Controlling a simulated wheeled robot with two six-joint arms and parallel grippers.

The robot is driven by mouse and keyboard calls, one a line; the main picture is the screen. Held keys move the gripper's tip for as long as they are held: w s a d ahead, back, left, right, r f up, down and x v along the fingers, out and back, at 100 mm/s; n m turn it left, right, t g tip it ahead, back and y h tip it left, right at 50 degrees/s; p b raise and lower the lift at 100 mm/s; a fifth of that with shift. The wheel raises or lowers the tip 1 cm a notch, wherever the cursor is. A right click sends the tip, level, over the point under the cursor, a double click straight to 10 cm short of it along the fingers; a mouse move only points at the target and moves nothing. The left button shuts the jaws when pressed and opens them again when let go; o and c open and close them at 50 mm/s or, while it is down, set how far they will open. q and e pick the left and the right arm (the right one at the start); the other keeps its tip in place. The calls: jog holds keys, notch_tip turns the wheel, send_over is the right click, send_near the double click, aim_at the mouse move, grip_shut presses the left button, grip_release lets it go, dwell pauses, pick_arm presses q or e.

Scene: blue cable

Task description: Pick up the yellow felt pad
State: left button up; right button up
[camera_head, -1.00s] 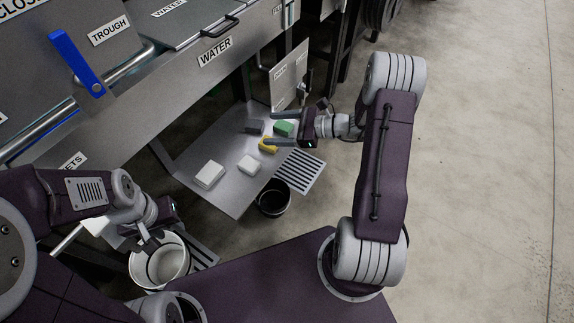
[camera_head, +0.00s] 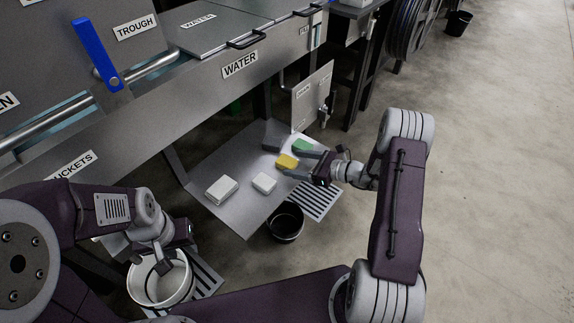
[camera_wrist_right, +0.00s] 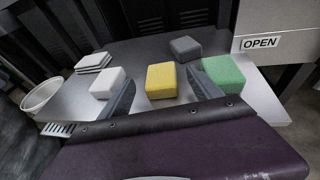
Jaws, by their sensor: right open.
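The yellow felt pad (camera_head: 287,161) lies on the grey metal shelf (camera_head: 232,163), and it also shows in the right wrist view (camera_wrist_right: 161,81). My right gripper (camera_head: 279,160) is open at the shelf, with its fingers pointing left. In the right wrist view the pad stands between and a little beyond the two fingers of this gripper (camera_wrist_right: 160,84), and I see gaps on both sides. My left gripper (camera_head: 162,262) hangs over the white bucket (camera_head: 150,284); its fingers are too small to tell open from shut.
A green block (camera_head: 303,145) lies close to the right gripper's finger. A dark grey block (camera_wrist_right: 185,48) lies behind the pad. A black bucket (camera_head: 286,222) stands below. An upright panel (camera_head: 312,98) borders the shelf.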

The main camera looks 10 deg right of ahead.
aim_at(293, 163)
jog(key=shift+x, duration=0.95)
jog(key=c, duration=1.4)
jog(key=shift+c, duration=0.2)
jog(key=shift+r, duration=0.3)
notch_tip(293, 163, up, 4)
jog(key=shift+d+r+p, duration=0.1)
jog(key=shift+p, duration=0.75)
jog(key=w+r+p+v, duration=0.1)
jog(key=r+p+v, duration=0.1)
jog(key=v, duration=1.1)
jog(key=shift+w+d+r, duration=0.15)
jog(key=shift+w+r, duration=0.1)
jog(key=shift+w, duration=0.1)
